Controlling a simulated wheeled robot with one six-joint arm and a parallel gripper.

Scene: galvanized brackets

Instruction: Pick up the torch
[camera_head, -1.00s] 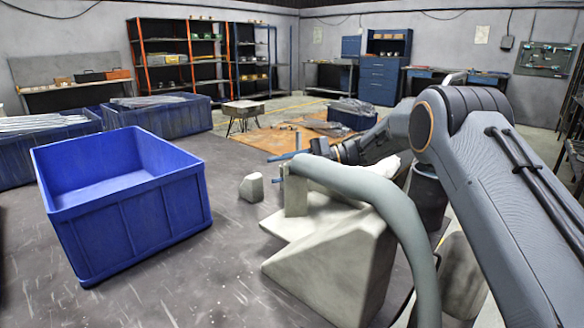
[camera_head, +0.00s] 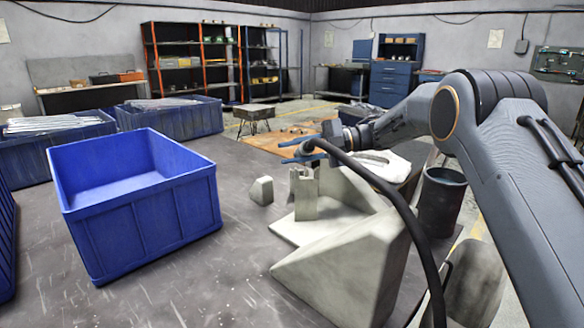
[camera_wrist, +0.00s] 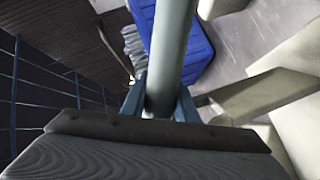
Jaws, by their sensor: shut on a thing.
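The torch shows as a long tube. In the wrist view, the grey-blue tube (camera_wrist: 174,45) runs between the two blue fingers of my gripper (camera_wrist: 160,100), which is shut on it. In the head view, my gripper (camera_head: 304,151) is above a pale upright stand (camera_head: 305,196), and a dark curved tube (camera_head: 428,262) runs from it down to the right, past the front of my arm. The torch's tip and the exact contact between fingers and tube are hidden or too small to tell.
An empty-looking blue crate (camera_head: 150,228) stands on the dark table at left. Pale angular blocks (camera_head: 340,268) stand below and right of my gripper, with a small block (camera_head: 261,190) nearby. A dark cylinder (camera_head: 440,205) stands at right.

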